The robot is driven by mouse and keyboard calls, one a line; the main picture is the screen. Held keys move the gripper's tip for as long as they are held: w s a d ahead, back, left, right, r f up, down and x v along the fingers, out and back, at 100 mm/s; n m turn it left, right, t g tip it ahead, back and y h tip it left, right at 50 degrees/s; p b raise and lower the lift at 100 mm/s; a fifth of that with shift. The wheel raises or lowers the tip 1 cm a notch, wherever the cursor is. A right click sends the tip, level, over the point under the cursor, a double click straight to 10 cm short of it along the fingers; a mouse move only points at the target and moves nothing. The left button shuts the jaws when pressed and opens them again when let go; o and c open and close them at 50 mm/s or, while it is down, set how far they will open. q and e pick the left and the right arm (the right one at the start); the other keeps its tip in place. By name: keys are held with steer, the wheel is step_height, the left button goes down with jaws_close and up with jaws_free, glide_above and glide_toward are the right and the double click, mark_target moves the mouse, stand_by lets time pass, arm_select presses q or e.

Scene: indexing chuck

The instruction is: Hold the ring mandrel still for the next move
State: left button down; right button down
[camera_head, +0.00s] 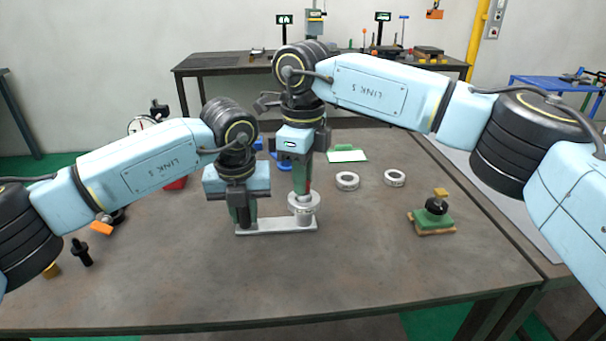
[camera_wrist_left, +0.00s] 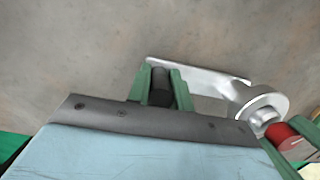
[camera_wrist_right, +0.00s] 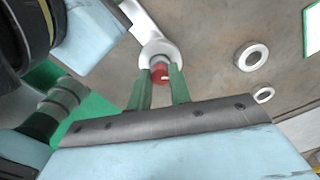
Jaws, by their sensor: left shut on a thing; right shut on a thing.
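A flat silver bar (camera_head: 275,228) lies on the table with a round silver hub (camera_head: 304,203) at its right end. A red-topped piece (camera_wrist_right: 160,75) stands at the hub; I cannot tell for certain whether it is the ring mandrel. My right gripper (camera_head: 302,188) points down, its green fingers shut on this piece. My left gripper (camera_head: 243,222) points down at the bar's other end, shut on a dark upright post (camera_wrist_left: 160,86). The bar and hub (camera_wrist_left: 262,104) also show in the left wrist view. The fingers hide much of both held parts.
Two white rings (camera_head: 347,181) (camera_head: 395,177) lie right of the hub. A green block with a black knob (camera_head: 436,206) stands further right. A white-topped green card (camera_head: 346,155) lies behind. Dark and orange parts (camera_head: 81,252) lie at the left. The front of the table is clear.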

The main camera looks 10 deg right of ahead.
arm_select(q)
steer(key=shift+f, duration=0.15)
arm_select(e)
steer(key=shift+n, duration=0.5)
steer(key=c, duration=1.3)
jaws_free()
steer(key=shift+o, duration=0.2)
step_height(320, 180, up, 12)
arm_select(q)
steer(key=c, duration=1.2)
jaws_free()
steer(key=shift+o, duration=0.2)
